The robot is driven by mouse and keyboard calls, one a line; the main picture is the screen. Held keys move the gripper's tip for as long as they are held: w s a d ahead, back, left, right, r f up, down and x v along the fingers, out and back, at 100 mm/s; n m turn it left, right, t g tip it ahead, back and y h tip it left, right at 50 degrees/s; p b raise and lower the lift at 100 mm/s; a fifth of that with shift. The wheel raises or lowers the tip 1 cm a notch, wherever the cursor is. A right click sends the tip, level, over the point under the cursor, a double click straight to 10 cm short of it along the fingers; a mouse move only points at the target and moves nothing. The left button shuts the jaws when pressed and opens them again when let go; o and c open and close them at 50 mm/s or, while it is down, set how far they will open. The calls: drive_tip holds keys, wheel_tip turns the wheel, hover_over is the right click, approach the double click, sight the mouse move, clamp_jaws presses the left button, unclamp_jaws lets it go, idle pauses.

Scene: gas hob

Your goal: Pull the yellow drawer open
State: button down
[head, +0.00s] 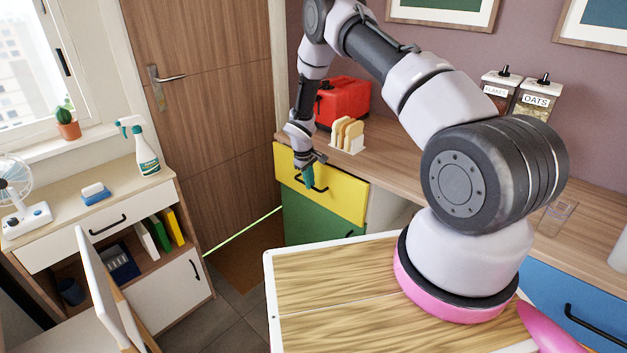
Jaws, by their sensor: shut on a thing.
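The yellow drawer (345,199) is in the cabinet under the wooden counter, above a green front (310,220). It looks slightly forward of the cabinet, but I cannot tell exactly how far. Its black bar handle (318,188) is on the front, left of the middle. My gripper (309,181) comes down from above with teal fingers, and it is shut on the handle. The fingers hide part of the handle.
A red toaster (343,101) and a rack of toast (347,134) stand on the counter (400,166) above the drawer. A blue drawer (575,300) is at the lower right. A white side cabinet (190,280) stands at the left. The brown mat (245,255) before the door is clear.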

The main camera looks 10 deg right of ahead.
drive_tip(key=s+a, duration=1.2)
drive_tip(key=a, duration=0.5)
drive_tip(key=shift+s+a, duration=0.15)
drive_tip(key=shift+s, duration=0.15)
drive_tip(key=c, duration=0.9)
unclamp_jaws()
drive_tip(key=r, duration=0.3)
drive_tip(key=a+r, duration=0.1)
drive_tip(key=r, duration=0.3)
drive_tip(key=s+r, duration=0.1)
drive_tip(key=r, duration=0.2)
drive_tip(key=shift+s+a+r, duration=0.1)
drive_tip(key=shift+a+r, duration=0.2)
drive_tip(key=shift+a, duration=0.05)
